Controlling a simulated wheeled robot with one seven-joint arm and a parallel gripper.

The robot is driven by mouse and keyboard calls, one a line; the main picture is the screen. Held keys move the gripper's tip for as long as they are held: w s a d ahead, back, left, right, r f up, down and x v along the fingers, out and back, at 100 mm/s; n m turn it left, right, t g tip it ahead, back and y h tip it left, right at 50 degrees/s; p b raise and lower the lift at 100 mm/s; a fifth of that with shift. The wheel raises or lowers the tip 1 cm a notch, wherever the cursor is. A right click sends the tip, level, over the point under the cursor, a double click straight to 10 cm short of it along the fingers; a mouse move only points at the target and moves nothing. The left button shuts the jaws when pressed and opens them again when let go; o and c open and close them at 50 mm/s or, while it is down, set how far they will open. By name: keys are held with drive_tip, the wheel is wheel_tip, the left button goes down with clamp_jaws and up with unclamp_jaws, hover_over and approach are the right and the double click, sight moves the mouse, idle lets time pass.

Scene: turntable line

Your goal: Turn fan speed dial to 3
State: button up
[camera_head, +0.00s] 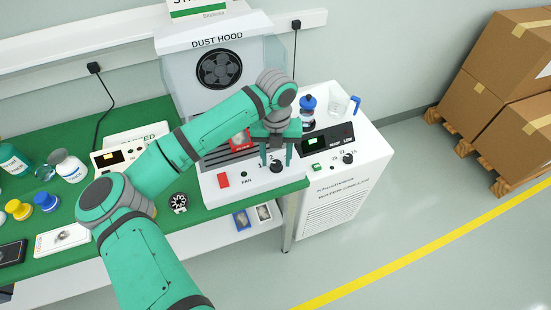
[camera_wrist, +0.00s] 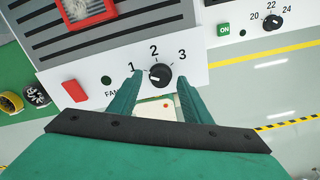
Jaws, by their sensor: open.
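The fan speed dial (camera_wrist: 160,76) is a round black knob on the white front panel of the dust hood (camera_head: 208,95), with the numbers 1, 2 and 3 around it. Its white mark sits on its left side, toward the 1. The dial also shows in the head view (camera_head: 277,168). My gripper (camera_wrist: 160,82) is open, with one green finger on each side of the dial. It also shows in the head view (camera_head: 276,162). I cannot tell whether either finger touches the dial.
A red switch (camera_wrist: 75,91) and a small green light (camera_wrist: 106,80) lie left of the dial. The water chiller (camera_head: 345,195) stands to the right with its own black dial (camera_wrist: 272,22) and a green ON button (camera_wrist: 223,29). Bottles stand on the green bench at the left.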

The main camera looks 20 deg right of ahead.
drive_tip(key=shift+d+f, duration=0.1)
drive_tip(key=shift+f, duration=0.3)
drive_tip(key=shift+c, duration=0.2)
drive_tip(key=shift+s, duration=0.1)
drive_tip(key=c, duration=1)
